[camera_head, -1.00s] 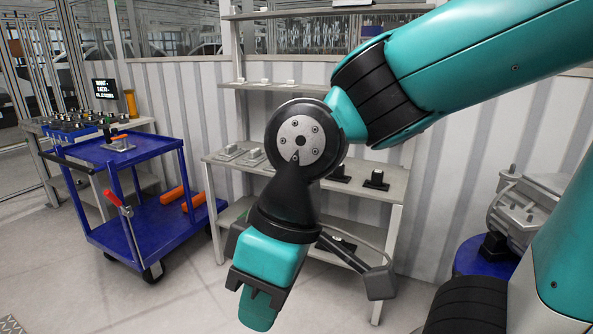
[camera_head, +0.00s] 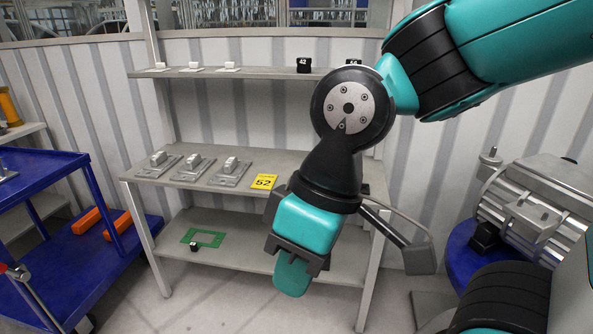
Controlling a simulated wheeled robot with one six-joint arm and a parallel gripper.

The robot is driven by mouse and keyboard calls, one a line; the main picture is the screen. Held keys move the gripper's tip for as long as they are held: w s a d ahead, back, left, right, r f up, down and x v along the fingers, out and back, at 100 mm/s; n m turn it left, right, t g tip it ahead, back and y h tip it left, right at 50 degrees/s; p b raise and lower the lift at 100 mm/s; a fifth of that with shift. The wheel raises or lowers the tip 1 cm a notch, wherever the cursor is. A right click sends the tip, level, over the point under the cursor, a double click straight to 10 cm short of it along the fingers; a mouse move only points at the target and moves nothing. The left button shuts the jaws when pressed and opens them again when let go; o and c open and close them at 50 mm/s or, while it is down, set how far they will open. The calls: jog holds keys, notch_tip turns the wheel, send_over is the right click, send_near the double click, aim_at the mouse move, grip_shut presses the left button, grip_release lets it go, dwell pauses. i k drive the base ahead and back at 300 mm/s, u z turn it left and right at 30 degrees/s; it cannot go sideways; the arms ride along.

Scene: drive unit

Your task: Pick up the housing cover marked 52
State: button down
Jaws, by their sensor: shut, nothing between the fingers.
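A yellow tag reading 52 (camera_head: 263,182) sits on the middle shelf, just right of several grey metal parts. The nearest part is a grey plate with a raised block (camera_head: 231,172); similar ones stand to its left (camera_head: 194,167) and at the far left (camera_head: 159,164). I cannot tell whether any of them is a housing cover, and I see no number on them. My gripper (camera_head: 292,272) hangs in front of the shelf unit, right of and below the tag, apart from it, and is shut and empty. My arm hides the right part of the middle shelf.
The upper shelf (camera_head: 250,73) holds small white pieces and black blocks, one marked 42 (camera_head: 304,65). A blue cart (camera_head: 40,175) stands at left. A grey machine casing (camera_head: 530,205) stands at right.

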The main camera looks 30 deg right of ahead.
aim_at(161, 161)
jog(key=z, duration=0.45)
jog(key=i, duration=0.85)
